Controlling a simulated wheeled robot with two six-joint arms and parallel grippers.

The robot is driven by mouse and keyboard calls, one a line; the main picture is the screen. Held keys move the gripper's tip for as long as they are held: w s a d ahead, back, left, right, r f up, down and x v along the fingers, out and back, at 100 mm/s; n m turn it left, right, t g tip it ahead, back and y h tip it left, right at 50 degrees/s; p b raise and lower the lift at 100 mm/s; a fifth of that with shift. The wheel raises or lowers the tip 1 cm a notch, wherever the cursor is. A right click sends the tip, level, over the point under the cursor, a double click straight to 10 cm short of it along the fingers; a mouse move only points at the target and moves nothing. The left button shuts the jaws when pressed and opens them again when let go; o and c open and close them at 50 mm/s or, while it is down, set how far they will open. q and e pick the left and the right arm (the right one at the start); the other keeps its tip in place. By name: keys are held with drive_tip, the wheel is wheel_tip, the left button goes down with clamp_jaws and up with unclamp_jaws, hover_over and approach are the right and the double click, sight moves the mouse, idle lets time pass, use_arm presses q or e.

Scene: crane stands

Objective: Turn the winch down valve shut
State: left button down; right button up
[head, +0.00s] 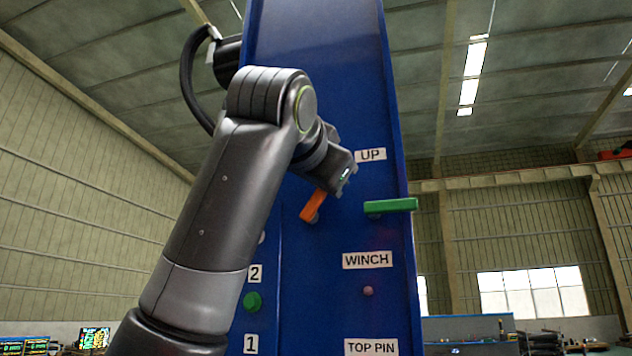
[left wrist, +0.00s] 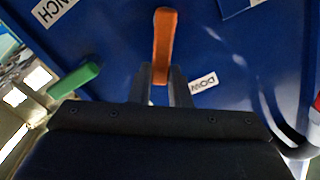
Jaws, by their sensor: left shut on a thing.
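The orange valve handle (head: 312,206) sits on the blue panel, tilted, with its lower end to the left in the head view. In the left wrist view the orange handle (left wrist: 165,35) points out from between my left gripper's fingers. My left gripper (left wrist: 162,82) is shut on the handle's near end. In the head view the left gripper (head: 329,191) is at the handle's upper end, its fingers mostly hidden by the wrist. A DOWN label (left wrist: 203,83), partly covered, is beside it. My right gripper is in neither view.
A green handle (head: 390,206) lies level under the UP label (head: 370,155), just right of the orange one; it also shows in the left wrist view (left wrist: 75,79). Below are a WINCH label (head: 367,260), a small pink knob (head: 368,291) and a green knob (head: 253,301).

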sight(346, 216)
use_arm(q)
drive_tip(key=m, duration=0.2)
drive_tip(key=d+f+m+b, duration=0.1)
drive_tip(key=f+m+b, duration=0.1)
drive_tip(key=m, duration=0.1)
drive_tip(key=shift+s+d+f+m, duration=0.1)
drive_tip(key=shift+s+d+m, duration=0.15)
drive_tip(key=shift+d+m, duration=0.05)
drive_tip(key=m, duration=0.1)
drive_tip(key=f+m+b, duration=0.1)
drive_tip(key=m, duration=0.1)
drive_tip(key=shift+d+f, duration=0.15)
drive_tip(key=shift+d, duration=0.1)
drive_tip(key=shift+f+m+b, duration=0.45)
drive_tip(key=shift+m+b, duration=0.1)
drive_tip(key=shift+m, duration=0.65)
drive_tip(key=c, duration=1.4)
unclamp_jaws()
drive_tip(key=shift+o, duration=0.2)
